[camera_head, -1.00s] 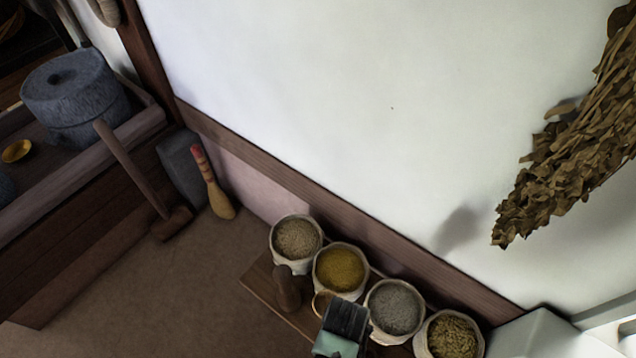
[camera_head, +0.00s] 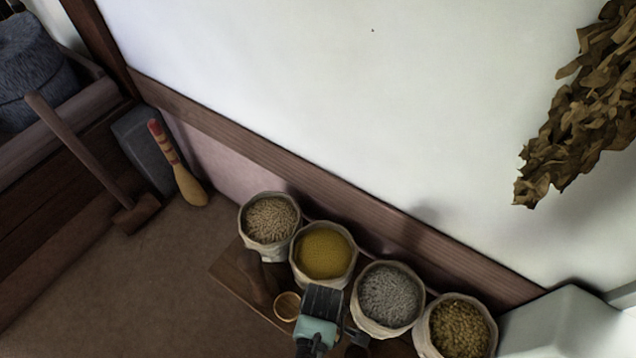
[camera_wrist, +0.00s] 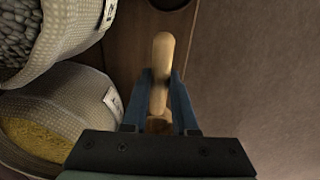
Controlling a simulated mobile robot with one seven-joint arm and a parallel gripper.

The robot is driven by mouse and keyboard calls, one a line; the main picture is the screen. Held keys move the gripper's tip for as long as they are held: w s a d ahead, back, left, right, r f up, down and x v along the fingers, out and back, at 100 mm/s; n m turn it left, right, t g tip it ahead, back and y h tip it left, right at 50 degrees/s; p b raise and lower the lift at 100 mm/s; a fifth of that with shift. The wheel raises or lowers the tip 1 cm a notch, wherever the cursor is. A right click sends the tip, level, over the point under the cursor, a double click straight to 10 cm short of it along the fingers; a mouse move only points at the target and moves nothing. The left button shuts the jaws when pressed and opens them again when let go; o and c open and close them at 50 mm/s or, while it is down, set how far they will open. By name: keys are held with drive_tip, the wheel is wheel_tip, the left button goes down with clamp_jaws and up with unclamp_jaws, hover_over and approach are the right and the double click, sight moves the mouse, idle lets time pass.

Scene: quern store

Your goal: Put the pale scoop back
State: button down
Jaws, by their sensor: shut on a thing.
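My gripper (camera_wrist: 160,78) is shut on the pale scoop (camera_wrist: 162,52), by its light wooden handle, which stands between the two blue fingers in the wrist view. In the head view my gripper is at the bottom middle, in front of the sack of yellow grain (camera_head: 323,253). A small round wooden bowl (camera_head: 287,306), seemingly the scoop's, shows just left of it. The fingertips are hidden there. I cannot tell whether the scoop touches the board (camera_head: 232,272) below.
A row of cloth sacks runs along the wall: pale grain (camera_head: 270,219), yellow, grey (camera_head: 388,295) and yellow-brown (camera_head: 458,327). A dark wooden tool (camera_head: 256,278) stands on the board. A mallet (camera_head: 137,215) and brush (camera_head: 186,180) are left. Floor between is clear.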

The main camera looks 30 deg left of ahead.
wheel_tip(320, 180, down, 4)
drive_tip(key=shift+r+b, duration=0.1)
drive_tip(key=shift+b, duration=0.9)
drive_tip(key=shift+r, duration=0.1)
drive_tip(key=c, duration=1.2)
unclamp_jaws()
drive_tip(key=shift+f, duration=0.2)
drive_tip(key=o, duration=0.5)
